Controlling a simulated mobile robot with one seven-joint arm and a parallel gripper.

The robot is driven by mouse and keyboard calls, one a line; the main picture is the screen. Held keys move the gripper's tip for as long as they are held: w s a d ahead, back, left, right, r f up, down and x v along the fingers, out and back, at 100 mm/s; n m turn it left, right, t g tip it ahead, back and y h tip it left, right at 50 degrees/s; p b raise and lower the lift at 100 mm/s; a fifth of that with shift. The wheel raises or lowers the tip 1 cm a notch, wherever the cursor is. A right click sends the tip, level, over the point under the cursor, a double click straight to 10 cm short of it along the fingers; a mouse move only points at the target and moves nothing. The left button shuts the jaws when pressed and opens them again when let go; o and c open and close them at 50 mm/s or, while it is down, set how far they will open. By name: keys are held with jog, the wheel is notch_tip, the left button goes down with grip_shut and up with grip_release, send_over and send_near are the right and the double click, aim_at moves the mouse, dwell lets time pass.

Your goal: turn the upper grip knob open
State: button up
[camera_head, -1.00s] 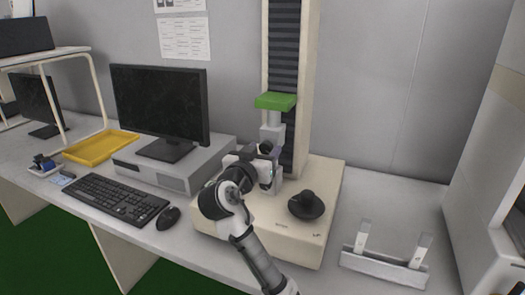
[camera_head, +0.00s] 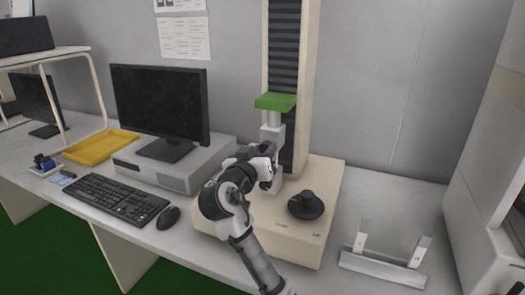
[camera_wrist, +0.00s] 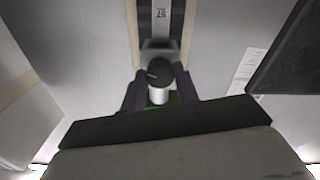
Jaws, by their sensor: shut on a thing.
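The testing machine has a green crosshead (camera_head: 275,101) on a tall column, with the grey upper grip (camera_head: 271,135) hanging below it. My gripper (camera_head: 268,158) is at this grip, from the front left, and hides its knob in the head view. In the wrist view the upper grip knob (camera_wrist: 160,74) is a round black knob with a short light mark, on a pale cylinder. The dark fingers of my gripper (camera_wrist: 160,92) stand on both sides of it, shut on it.
A black round control (camera_head: 306,205) stands on the machine's cream base (camera_head: 325,185), right of my arm. A monitor (camera_head: 160,105), keyboard (camera_head: 115,198) and mouse (camera_head: 168,217) are at left. A metal fixture (camera_head: 383,268) lies at right; the bench behind it is clear.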

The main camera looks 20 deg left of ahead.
jog(key=n+p, duration=0.1)
jog(key=n, duration=0.4)
jog(key=shift+p, duration=0.4)
jog(key=n+p, duration=0.2)
jog(key=n, duration=0.3)
jog(key=shift+r+n, duration=0.1)
jog(key=shift+n, duration=0.3)
jog(key=n+p, duration=0.4)
jog(key=n, duration=0.2)
jog(key=shift+n+p, duration=1.35)
jog(key=shift+n, duration=1.05)
jog(key=o, duration=1)
